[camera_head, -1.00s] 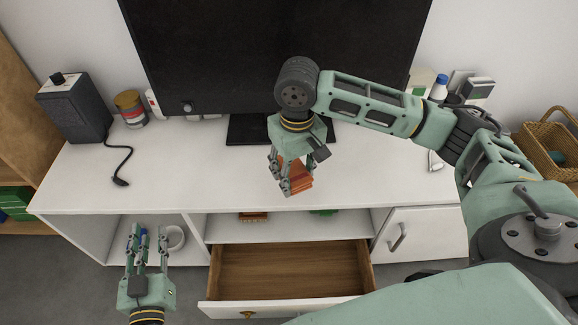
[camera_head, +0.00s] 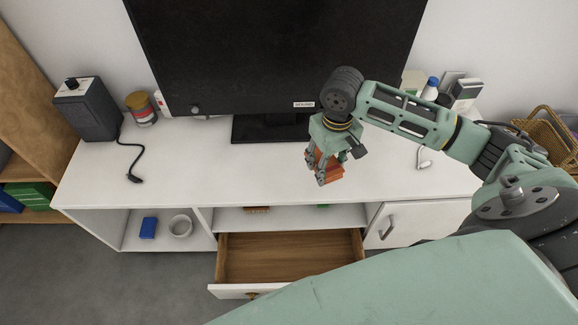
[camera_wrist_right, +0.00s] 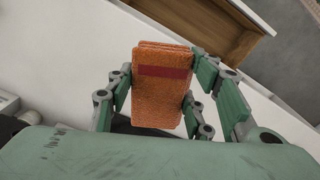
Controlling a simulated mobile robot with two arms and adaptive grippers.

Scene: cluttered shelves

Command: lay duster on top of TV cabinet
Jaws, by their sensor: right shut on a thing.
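The duster is an orange-brown block with a dark red stripe. It shows between the fingers in the right wrist view (camera_wrist_right: 160,95) and in the head view (camera_head: 330,172). My right gripper (camera_head: 322,170) is shut on it, over the white top of the TV cabinet (camera_head: 200,175), in front of the TV's base. I cannot tell whether the duster touches the top. In the right wrist view, the fingers (camera_wrist_right: 165,88) grip its two sides. My left gripper is out of view.
The TV (camera_head: 275,60) stands on its dark base at the back. A speaker (camera_head: 88,110), a can (camera_head: 140,107) and a cable (camera_head: 130,160) are at the left. A drawer (camera_head: 290,258) is open below. A blue block (camera_head: 148,228) and white bowl (camera_head: 181,226) are in the lower-left compartment. The left half of the top is mostly clear.

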